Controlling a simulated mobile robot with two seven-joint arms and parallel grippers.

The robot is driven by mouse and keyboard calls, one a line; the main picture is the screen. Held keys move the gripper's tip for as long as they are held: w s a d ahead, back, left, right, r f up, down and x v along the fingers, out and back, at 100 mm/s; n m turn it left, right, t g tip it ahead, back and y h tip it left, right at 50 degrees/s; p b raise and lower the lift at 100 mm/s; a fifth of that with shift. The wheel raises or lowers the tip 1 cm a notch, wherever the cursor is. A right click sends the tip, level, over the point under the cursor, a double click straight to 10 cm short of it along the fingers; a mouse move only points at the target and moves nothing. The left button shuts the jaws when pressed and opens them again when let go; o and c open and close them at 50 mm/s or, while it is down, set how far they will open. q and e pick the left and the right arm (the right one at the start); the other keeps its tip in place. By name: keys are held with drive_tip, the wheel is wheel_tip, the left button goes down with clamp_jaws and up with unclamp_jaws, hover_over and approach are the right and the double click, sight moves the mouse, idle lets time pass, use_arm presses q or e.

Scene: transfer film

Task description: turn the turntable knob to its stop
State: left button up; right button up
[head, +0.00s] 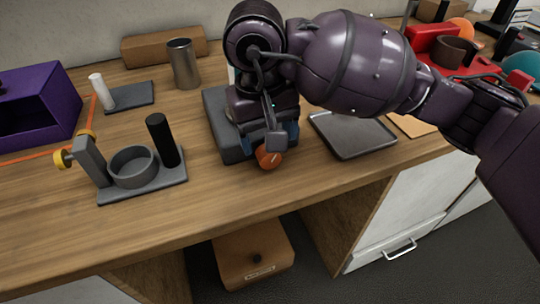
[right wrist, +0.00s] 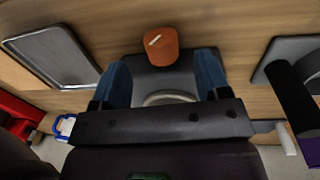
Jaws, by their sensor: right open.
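The turntable is a dark grey block (head: 218,115) on the wooden bench, mostly hidden behind my right arm in the head view. Its orange-red knob (head: 268,157) is at the front side. In the right wrist view the knob (right wrist: 161,47) carries a short white mark, tilted from upright. A pale round rim (right wrist: 168,98) on the block is partly hidden by my gripper. My right gripper (right wrist: 165,62) is open above the block, blue fingers spread wide, with the knob ahead of the gap and apart from both fingers. My left gripper is not in view.
A grey tray (head: 352,137) lies to the right of the turntable. A grey stand (head: 140,185) with a ring and black post is to the left. A metal cup (head: 184,64) and a cardboard box (head: 164,46) are behind. The bench front edge is close.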

sight(270, 168)
drive_tip(key=f, duration=0.6)
drive_tip(key=shift+w+d+b, duration=0.1)
drive_tip(key=shift+d+b, duration=0.15)
drive_tip(key=shift+b, duration=0.1)
drive_tip(key=shift+c, duration=0.4)
